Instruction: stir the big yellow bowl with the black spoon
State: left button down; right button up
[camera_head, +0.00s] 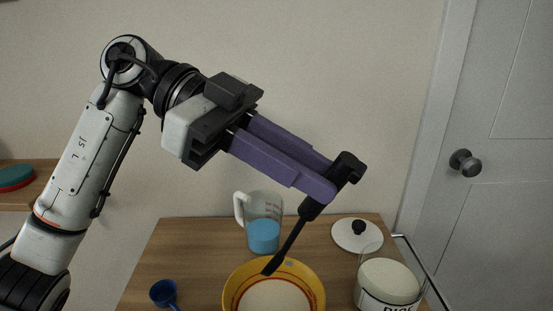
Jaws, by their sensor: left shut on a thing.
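The big yellow bowl (314,277) stands at the front middle of the wooden table, cut off by the bottom edge of the head view, with something pale in it. My left gripper (335,182), with purple fingers, is shut on the black spoon (291,244) near the top of its handle. The spoon slants down to the left. Its lower end shows in front of the bowl's back rim; I cannot tell whether it touches the bowl or its contents. My right gripper is not in view.
A measuring jug (262,213) with blue liquid stands behind the bowl. A white lid (345,238) with a black knob and a labelled glass jar (386,283) are at right, near a metal rail (416,262). A blue scoop (163,292) lies at left.

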pick_arm(q)
jog(key=shift+s+d+t+y+p, duration=0.25)
jog(key=shift+s+d+y, duration=0.15)
jog(key=shift+d, duration=0.2)
jog(key=shift+s+d+t+y+p, duration=0.2)
jog(key=shift+s+d+y, duration=0.15)
jog(key=shift+d, duration=0.2)
jog(key=s+d+f+m+t+y, duration=0.1)
jog(key=s+d+f+t+y, duration=0.3)
jog(key=d+f+y, duration=0.4)
notch_tip(320, 180, down, 4)
jog(key=shift+s+d+r+y+p, duration=0.1)
jog(key=shift+s+d+y+p, duration=0.25)
jog(key=shift+s, duration=0.15)
jog(key=shift+t, duration=0.25)
